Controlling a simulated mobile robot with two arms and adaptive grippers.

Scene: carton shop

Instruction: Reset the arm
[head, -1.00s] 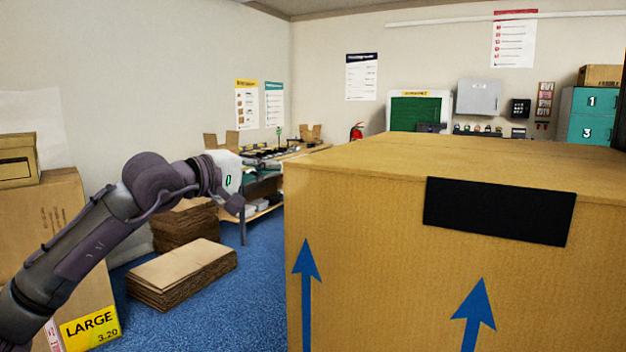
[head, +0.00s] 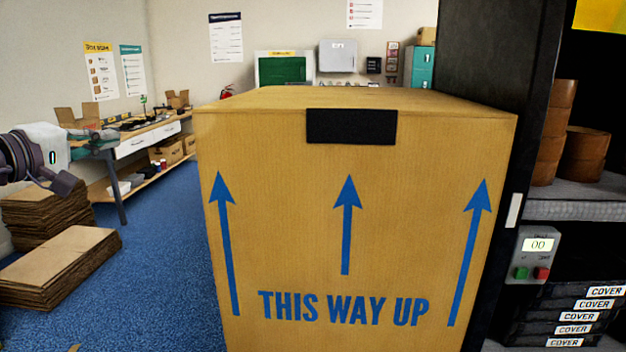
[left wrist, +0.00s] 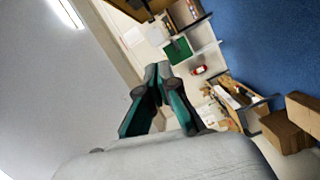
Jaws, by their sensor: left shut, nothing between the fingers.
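My left gripper (head: 66,184) is at the left edge of the head view, raised in the air in front of the stacked flat cartons. In the left wrist view its two teal fingers meet at the tips (left wrist: 158,72), shut with nothing between them. Most of my left arm is out of the head view. My right gripper is not in view.
A big carton (head: 290,240) marked "THIS WAY UP" fills the middle, close in front. A dark shelf unit (head: 575,208) stands at right. Flat cartons (head: 62,262) lie on the blue floor at left, before a workbench (head: 150,140). Blue floor (head: 160,260) is clear between.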

